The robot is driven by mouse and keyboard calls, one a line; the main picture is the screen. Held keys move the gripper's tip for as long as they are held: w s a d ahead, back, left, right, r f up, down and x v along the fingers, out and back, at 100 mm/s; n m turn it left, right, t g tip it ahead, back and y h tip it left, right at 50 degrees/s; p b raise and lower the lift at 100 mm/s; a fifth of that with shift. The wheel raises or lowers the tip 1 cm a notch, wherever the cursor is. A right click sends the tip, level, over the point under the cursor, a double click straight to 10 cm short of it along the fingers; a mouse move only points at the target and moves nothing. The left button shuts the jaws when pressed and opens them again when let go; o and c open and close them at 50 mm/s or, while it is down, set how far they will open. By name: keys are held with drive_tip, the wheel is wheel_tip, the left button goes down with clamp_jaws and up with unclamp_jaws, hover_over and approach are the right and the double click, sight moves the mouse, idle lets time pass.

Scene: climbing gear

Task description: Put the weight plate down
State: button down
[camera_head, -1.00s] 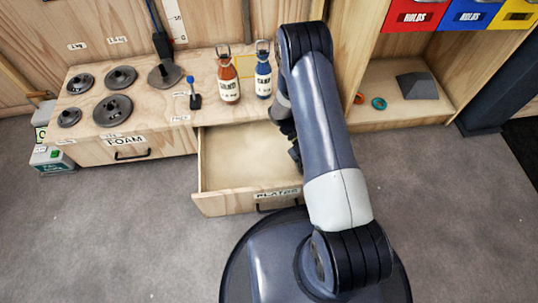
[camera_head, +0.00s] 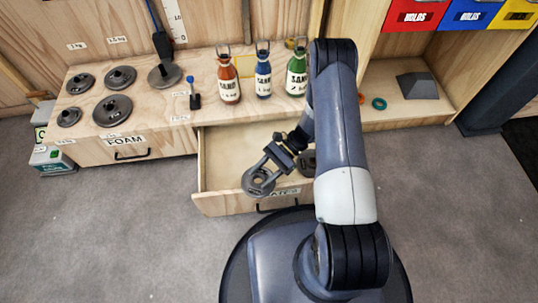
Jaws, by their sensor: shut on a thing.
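My gripper (camera_head: 268,168) is shut on a dark grey round weight plate (camera_head: 259,183) with a hole in its middle. The plate is tilted and appears over the front of the open drawer (camera_head: 214,161), covering part of the drawer's front label. Its height above the drawer is hard to tell. Another dark grey piece (camera_head: 308,160), perhaps a second plate, shows in the drawer's right part, mostly hidden by my arm.
Several weight plates (camera_head: 113,110) stand on the bench top (camera_head: 150,120) at left. Three sand bottles, red (camera_head: 229,82), blue (camera_head: 263,78) and green (camera_head: 297,76), stand behind the drawer. The drawer's left part is clear. A FOAM drawer (camera_head: 124,152) is closed.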

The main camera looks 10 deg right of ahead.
drive_tip(key=w+a+f+m+t+y+b, duration=0.2)
drive_tip(key=w+f+m+t, duration=0.4)
drive_tip(key=w+m+t, duration=0.35)
drive_tip(key=shift+n, duration=0.55)
drive_tip(key=f+b, duration=0.1)
drive_tip(key=f, duration=0.2)
drive_tip(key=f+b, duration=0.2)
drive_tip(key=f, duration=0.1)
drive_tip(key=w+f+b, duration=0.1)
drive_tip(key=f, duration=0.2)
drive_tip(key=shift+d+f, duration=0.15)
drive_tip(key=shift+f+b, duration=0.2)
drive_tip(key=shift+b, duration=0.15)
drive_tip(key=c, duration=0.7)
unclamp_jaws()
drive_tip(key=shift+r, duration=0.1)
drive_tip(key=shift+r+p, duration=0.2)
drive_tip(key=shift+p, duration=0.15)
drive_tip(key=p+v, duration=0.3)
drive_tip(key=v, duration=0.9)
